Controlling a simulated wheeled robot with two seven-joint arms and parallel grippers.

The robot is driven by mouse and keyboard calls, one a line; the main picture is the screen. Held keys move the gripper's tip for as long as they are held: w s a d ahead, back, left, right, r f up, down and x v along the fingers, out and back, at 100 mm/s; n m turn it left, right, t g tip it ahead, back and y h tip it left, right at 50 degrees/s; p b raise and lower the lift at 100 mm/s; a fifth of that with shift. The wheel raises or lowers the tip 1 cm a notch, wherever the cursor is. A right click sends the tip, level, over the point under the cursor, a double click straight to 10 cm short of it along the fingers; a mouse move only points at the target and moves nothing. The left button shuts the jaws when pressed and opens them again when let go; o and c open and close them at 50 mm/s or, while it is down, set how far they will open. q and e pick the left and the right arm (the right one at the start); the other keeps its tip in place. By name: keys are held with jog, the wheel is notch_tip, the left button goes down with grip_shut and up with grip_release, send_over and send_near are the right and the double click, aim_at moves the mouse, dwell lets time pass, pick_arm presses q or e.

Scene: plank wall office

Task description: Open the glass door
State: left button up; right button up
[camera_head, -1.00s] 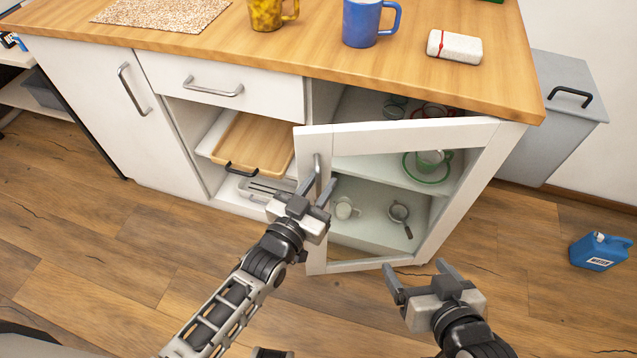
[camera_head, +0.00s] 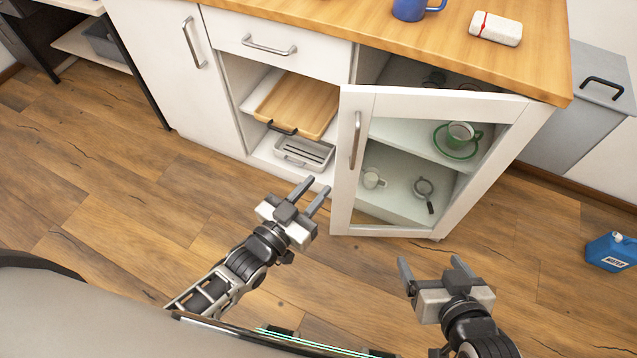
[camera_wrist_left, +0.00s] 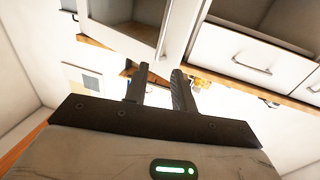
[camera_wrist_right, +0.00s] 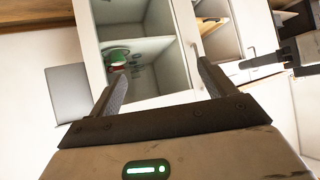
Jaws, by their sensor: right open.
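The glass door (camera_head: 352,190) is a white frame with a glass pane on the right of the cabinet. It stands ajar, its left side swung out from the cabinet and its right side at the cabinet's right edge. Its metal handle (camera_head: 356,140) is upright on the left of the frame. My left gripper (camera_head: 312,188) is open and empty, below and left of the handle and apart from the door. In the left wrist view the handle (camera_wrist_left: 162,40) shows beyond the fingers. My right gripper (camera_head: 431,264) is open and empty, in front of the door's lower edge.
Behind the glass are a green cup and saucer (camera_head: 460,137), a white mug (camera_head: 373,178) and a strainer (camera_head: 425,190). Open shelves on the left hold a wooden tray (camera_head: 297,105). A blue jug (camera_head: 611,252) stands on the floor at right. The floor at left is clear.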

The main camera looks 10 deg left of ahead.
jog(key=shift+w, duration=0.1)
pick_arm(q)
jog(key=c, duration=0.4)
jog(key=shift+s+f+y, duration=0.1)
jog(key=shift+s+y, duration=0.15)
jog(key=shift+y, duration=0.05)
grip_shut()
pick_arm(e)
jog(key=shift+r, duration=0.15)
jog(key=shift+w+a+r, duration=0.1)
jog(key=c, duration=1)
pick_arm(q)
jog(key=s+a+n+g+y, duration=0.2)
jog(key=s+g, duration=0.4)
jog(key=s, duration=0.3)
jog(key=a+y, duration=0.1)
jog(key=a, duration=0.1)
jog(key=shift+s+a+r+y, duration=0.25)
jog(key=shift+a+y, duration=0.05)
jog(key=shift+a, duration=0.1)
